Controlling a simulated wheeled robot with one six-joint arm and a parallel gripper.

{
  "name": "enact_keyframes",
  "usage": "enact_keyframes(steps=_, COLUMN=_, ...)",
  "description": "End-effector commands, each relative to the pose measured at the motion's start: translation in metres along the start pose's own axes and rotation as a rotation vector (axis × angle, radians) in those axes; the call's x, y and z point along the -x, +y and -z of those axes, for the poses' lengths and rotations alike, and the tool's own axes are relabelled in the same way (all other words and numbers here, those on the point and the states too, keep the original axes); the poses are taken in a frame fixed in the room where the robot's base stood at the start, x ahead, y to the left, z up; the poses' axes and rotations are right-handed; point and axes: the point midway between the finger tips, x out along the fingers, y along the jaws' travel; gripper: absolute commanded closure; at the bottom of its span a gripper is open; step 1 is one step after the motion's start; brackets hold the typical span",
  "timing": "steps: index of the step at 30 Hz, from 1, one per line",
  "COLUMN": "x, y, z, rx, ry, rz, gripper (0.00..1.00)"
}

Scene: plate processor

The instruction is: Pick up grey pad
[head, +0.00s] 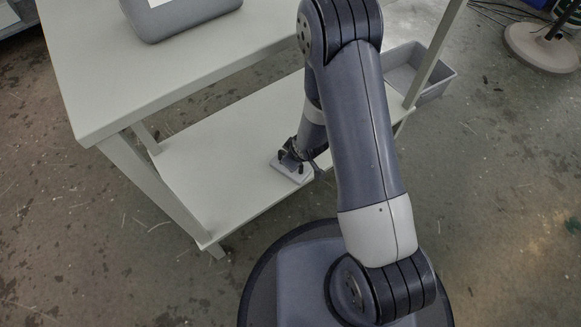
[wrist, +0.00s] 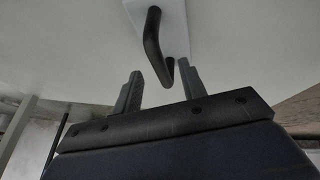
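The grey pad (head: 291,172) is a small light plate lying on the lower shelf of the white table in the head view. In the wrist view the pad (wrist: 177,24) looks pale and carries a dark curved handle (wrist: 152,45). My gripper (head: 291,155) is down at the pad, with my arm reaching over from the right and hiding part of it. In the wrist view my gripper (wrist: 162,78) has its two fingers apart, with a clear gap between them. The near end of the handle sits at or just ahead of the fingertips. Nothing is held.
The lower shelf (head: 215,165) is otherwise bare around the pad. The table top (head: 95,75) overhangs its back part and bears a grey container (head: 185,20). A grey bin (head: 432,80) stands at the right, beyond a table leg (head: 437,50).

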Motion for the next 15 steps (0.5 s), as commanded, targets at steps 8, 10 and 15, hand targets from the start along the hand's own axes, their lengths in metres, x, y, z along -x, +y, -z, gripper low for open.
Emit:
enact_keyframes(steps=8, x=-0.031, y=-0.001, z=-0.001, rx=0.0, ry=0.0, rz=0.0, gripper=0.6)
enact_keyframes(steps=10, x=-0.03, y=-0.001, z=0.0, rx=-0.001, ry=0.0, rz=0.0, gripper=0.6)
enact_keyframes(steps=15, x=-0.03, y=-0.001, z=0.0, rx=-0.001, ry=0.0, rz=0.0, gripper=0.68)
